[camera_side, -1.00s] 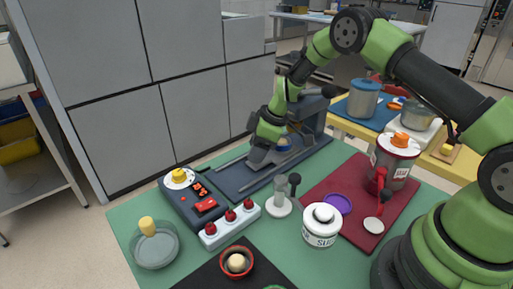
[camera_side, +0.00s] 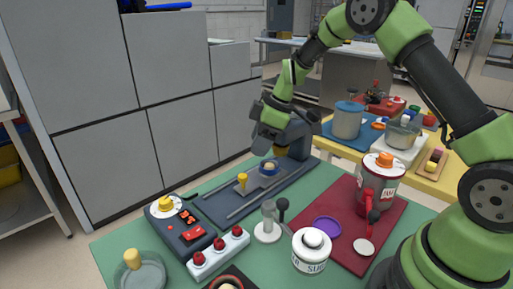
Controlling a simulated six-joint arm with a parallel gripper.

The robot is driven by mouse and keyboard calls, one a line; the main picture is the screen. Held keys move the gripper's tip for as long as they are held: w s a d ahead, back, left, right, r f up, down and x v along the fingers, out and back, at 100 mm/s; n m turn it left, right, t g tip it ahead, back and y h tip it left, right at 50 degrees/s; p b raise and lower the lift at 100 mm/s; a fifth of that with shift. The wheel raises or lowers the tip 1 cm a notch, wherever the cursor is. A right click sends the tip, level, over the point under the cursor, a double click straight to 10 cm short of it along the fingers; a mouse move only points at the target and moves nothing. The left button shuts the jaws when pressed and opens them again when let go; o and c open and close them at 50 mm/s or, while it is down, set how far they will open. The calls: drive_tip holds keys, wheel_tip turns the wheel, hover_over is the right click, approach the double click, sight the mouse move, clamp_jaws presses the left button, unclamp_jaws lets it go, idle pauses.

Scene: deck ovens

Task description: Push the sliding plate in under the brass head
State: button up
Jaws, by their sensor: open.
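The press (camera_side: 298,140) stands at the back of a slate-blue base (camera_side: 222,208) with two long rails. The sliding plate (camera_side: 255,183) lies between the rails, with a yellow knob (camera_side: 242,178) at its near-left end. A pale round piece (camera_side: 269,167) sits in a blue-grey holder toward the plate's far end, just in front of the press. The brass head (camera_side: 285,157) shows only partly, close behind that piece. My gripper (camera_side: 262,138) is open and empty, above the plate in front of the press, apart from the knob. It hides part of the press.
A control box (camera_side: 180,222) with a yellow dial and a row of red buttons (camera_side: 218,253) stand at the near left. A grey stand with a lever (camera_side: 268,229), a white jar (camera_side: 311,250) and a red mat (camera_side: 345,262) lie right of the base.

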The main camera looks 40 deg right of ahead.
wheel_tip(320, 180, up, 6)
drive_tip(key=n+h, duration=0.6)
drive_tip(key=n, duration=1.2)
hover_over(243, 176)
drive_tip(key=s+a, duration=0.3)
wheel_tip(243, 176, down, 6)
drive_tip(key=x, duration=0.8)
drive_tip(key=shift+w+d+f, duration=0.15)
drive_tip(key=shift+d+f, duration=0.05)
drive_tip(key=shift+d, duration=0.1)
drive_tip(key=shift+x, duration=0.8)
